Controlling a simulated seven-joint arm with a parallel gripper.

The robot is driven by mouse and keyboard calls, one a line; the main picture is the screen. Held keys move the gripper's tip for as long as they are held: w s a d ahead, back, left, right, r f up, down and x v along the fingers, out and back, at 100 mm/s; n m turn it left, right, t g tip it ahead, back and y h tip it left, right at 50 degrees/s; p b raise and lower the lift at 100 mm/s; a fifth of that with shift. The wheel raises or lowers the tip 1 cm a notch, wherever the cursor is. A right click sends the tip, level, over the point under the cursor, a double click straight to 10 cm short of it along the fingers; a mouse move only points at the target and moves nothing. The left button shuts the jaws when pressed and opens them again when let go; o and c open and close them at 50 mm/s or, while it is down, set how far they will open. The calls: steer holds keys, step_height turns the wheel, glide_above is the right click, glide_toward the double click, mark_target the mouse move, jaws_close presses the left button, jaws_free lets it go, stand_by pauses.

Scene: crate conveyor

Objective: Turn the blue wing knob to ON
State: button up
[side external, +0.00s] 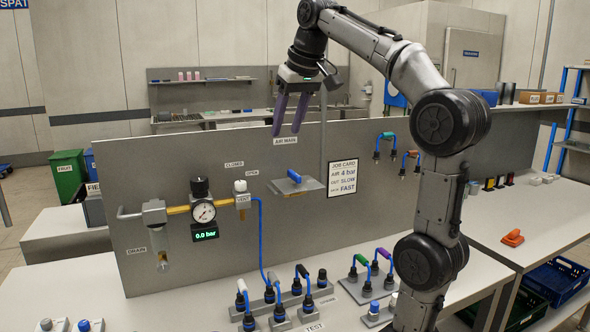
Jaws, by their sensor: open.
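A blue wing knob (295,176) sits on a grey plate (312,187) that juts from the upright grey panel, below the AIR MAIN label (285,140). Its bar slants in the picture, upper left to lower right. I cannot make out ON or OFF marks beside it. My gripper (286,130) hangs above the knob and slightly to its left in the picture, with its two purple fingers pointing down. The fingers are apart with nothing between them, and they do not touch the knob.
Left of the knob are a gauge (203,211), a 0.0 bar display (205,234) and a white-capped vent valve (241,192). A job card (342,174) hangs to the right. Several hoses with black fittings stand on the bench below. A blue hose (261,235) runs down the panel.

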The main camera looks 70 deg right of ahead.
steer(key=m, duration=0.2)
glide_toward(294, 172)
step_height(294, 172, up, 5)
steer(key=a, duration=0.2)
steer(key=g, duration=0.1)
steer(key=x, duration=1.3)
steer(key=shift+s+d+f, duration=0.3)
jaws_close()
